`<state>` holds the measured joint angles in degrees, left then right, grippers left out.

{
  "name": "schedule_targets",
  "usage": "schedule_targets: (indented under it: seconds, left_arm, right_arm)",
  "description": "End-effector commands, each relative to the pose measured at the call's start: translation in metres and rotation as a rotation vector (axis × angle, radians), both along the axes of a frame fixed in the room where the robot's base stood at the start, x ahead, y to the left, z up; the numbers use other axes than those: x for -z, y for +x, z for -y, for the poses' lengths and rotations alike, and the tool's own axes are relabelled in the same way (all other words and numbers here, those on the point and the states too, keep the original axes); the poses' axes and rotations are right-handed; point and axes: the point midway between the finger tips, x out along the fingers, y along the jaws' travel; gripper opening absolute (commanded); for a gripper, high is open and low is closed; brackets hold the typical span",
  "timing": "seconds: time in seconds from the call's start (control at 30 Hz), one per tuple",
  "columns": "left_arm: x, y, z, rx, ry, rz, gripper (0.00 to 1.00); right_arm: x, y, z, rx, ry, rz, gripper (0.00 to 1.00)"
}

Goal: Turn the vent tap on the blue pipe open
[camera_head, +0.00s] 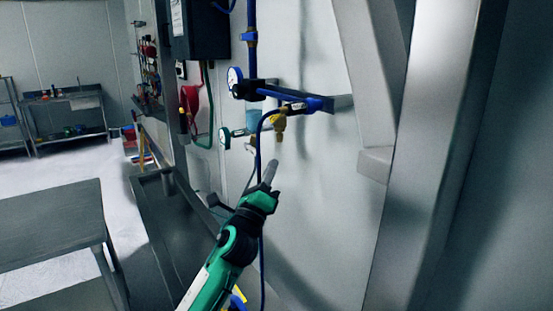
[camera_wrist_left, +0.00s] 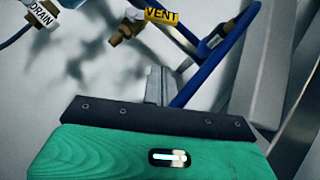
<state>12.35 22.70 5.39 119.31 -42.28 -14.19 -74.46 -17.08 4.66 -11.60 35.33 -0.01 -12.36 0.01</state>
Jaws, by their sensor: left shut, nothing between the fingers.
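The blue pipe (camera_head: 252,55) runs down the wall and meets a horizontal blue and black section with gauges. The yellow VENT tag (camera_wrist_left: 162,16) is readable in the left wrist view, beside a brass fitting (camera_wrist_left: 122,32); the same yellow and brass tap area (camera_head: 278,122) shows in the head view. A blue tube (camera_wrist_left: 212,62) curves past the tag on the right. My left gripper (camera_head: 270,171) is shut and empty, just below the tap, its tip pointing up toward it and apart from it. Its fingers (camera_wrist_left: 155,85) also show in the wrist view. My right gripper is out of view.
A DRAIN tag (camera_wrist_left: 41,13) hangs on the left in the wrist view. A round gauge (camera_head: 234,76) sits left of the pipe. A thick grey post (camera_head: 425,150) stands to the right. A dark bench (camera_head: 50,220) is at the left.

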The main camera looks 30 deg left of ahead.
Motion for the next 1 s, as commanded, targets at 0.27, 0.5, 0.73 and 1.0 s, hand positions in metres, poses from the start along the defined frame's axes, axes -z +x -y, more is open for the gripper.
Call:
schedule_targets:
  seconds: [0.27, 0.5, 0.73, 1.0]
  left_arm:
    - [-0.039, 0.047, -0.006, 0.000, 0.001, 0.002, 0.00]
    - [-0.067, 0.069, -0.019, 0.000, 0.004, 0.000, 0.00]
    - [-0.078, 0.073, -0.028, 0.001, 0.004, -0.001, 0.00]
    - [-0.079, 0.073, -0.029, 0.002, 0.004, 0.000, 0.00]
  right_arm:
    - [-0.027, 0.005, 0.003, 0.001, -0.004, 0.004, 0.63]
    - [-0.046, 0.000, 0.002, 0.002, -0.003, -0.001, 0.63]
    - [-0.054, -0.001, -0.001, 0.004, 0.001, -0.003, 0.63]
    - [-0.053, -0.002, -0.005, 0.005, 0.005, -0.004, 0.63]
